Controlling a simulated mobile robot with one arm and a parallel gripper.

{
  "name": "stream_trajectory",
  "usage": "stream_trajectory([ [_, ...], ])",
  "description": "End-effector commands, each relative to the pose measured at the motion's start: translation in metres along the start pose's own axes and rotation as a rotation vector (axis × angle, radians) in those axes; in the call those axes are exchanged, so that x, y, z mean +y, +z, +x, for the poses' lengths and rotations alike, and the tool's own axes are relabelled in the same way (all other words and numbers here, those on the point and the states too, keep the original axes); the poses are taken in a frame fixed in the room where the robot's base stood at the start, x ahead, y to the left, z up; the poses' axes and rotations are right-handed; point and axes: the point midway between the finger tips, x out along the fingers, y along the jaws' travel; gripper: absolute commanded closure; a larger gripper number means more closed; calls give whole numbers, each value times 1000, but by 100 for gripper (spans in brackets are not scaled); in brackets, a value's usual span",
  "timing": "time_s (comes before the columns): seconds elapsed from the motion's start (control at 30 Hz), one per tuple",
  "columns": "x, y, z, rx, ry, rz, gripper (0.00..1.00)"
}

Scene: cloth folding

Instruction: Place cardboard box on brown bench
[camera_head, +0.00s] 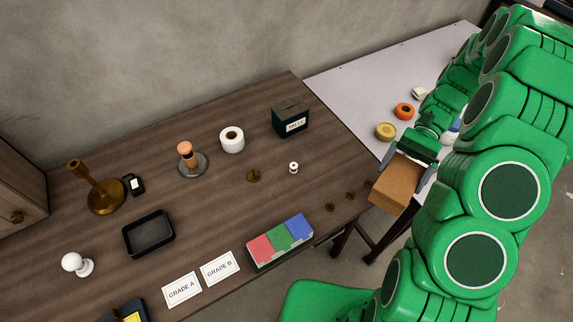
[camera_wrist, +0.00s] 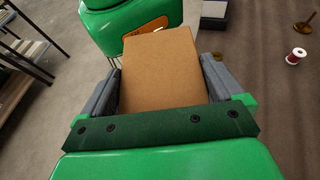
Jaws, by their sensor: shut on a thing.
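The cardboard box (camera_head: 396,187) is a plain brown block, held off the right end of the brown bench in the head view. My gripper (camera_head: 407,167) is shut on it, with a grey finger along each of two opposite sides. In the wrist view the box (camera_wrist: 158,62) fills the space between the fingers of my gripper (camera_wrist: 160,80). The brown bench (camera_head: 215,200) is a long dark wood table. In the head view the box overlaps its right corner; the height gap cannot be told. The bench also shows at the right of the wrist view (camera_wrist: 268,115).
A red-green-blue block (camera_head: 281,240) sits at the bench's front edge. A dark box (camera_head: 291,117), tissue roll (camera_head: 232,140), small spool (camera_head: 293,168) and brass piece (camera_head: 254,176) stand farther in. A pale table (camera_head: 350,85) with small objects lies behind. Bare wood lies around the spool.

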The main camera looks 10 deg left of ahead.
Motion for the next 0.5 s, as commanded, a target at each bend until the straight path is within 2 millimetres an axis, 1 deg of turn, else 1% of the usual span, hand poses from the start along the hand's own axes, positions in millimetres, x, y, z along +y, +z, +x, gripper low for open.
stream_trajectory([
  [0.1, -12, 14, 10, -2, -100, 38, 48],
  [0.3, -38, 37, 24, -2, -267, 108, 48],
  [0.5, -63, 61, 30, -1, -407, 166, 48],
])
